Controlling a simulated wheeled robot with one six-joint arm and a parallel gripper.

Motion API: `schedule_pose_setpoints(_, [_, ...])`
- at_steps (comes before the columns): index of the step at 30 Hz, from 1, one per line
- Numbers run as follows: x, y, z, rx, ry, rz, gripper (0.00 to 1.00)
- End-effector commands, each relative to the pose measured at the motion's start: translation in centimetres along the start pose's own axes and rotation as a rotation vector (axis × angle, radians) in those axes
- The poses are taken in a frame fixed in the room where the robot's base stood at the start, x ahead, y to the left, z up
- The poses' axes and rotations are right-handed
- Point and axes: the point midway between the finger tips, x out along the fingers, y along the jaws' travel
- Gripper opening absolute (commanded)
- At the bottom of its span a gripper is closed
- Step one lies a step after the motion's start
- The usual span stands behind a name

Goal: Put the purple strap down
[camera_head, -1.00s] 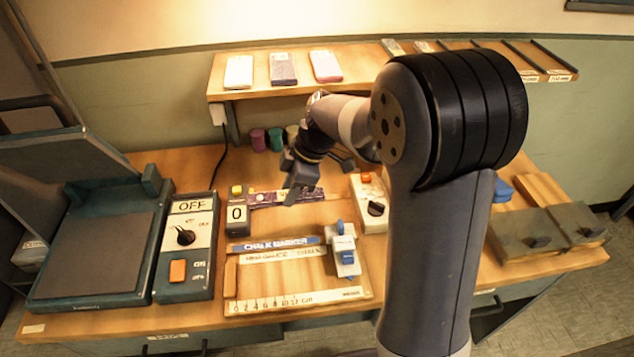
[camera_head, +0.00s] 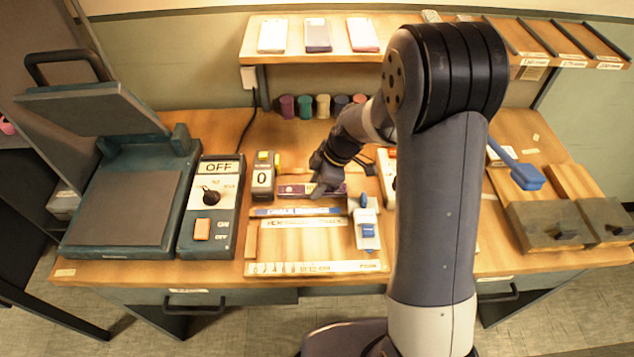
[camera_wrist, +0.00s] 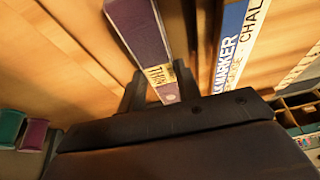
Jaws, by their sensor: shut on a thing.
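The purple strap (camera_head: 293,190) lies behind the blue-and-white chalk marker strip (camera_head: 300,212), right of the small counter showing 0. My gripper (camera_head: 322,190) is over it, pointing down, and covers its middle. In the wrist view the strap (camera_wrist: 138,28) runs between the two fingers of my gripper (camera_wrist: 160,80), which are shut on it. Its near end carries a pale label reading THIN. The strap is level with or close to the table, but I cannot tell whether it touches it.
The counter (camera_head: 263,178) stands close left of the strap. A white block with a blue slider (camera_head: 366,228) stands at the front right. Several coloured cylinders (camera_head: 305,106) stand behind, under the wall shelf (camera_head: 385,60). A press (camera_head: 125,205) and an OFF switch box (camera_head: 210,210) are left.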

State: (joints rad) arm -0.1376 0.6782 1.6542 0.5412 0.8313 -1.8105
Motion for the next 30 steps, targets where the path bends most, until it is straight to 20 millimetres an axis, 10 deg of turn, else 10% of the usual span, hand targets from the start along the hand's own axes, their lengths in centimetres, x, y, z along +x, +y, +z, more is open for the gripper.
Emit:
schedule_pose_setpoints(5, [0.3,0.0,0.1,-0.001,0.000,0.001,0.05])
schedule_pose_setpoints(6, [0.3,0.0,0.1,-0.001,0.000,0.001,0.33])
schedule_pose_setpoints(14, [0.2,0.0,0.1,0.000,0.000,0.000,0.54])
schedule_pose_setpoints(30, [-3.4,0.1,0.0,0.000,0.001,0.007,0.54])
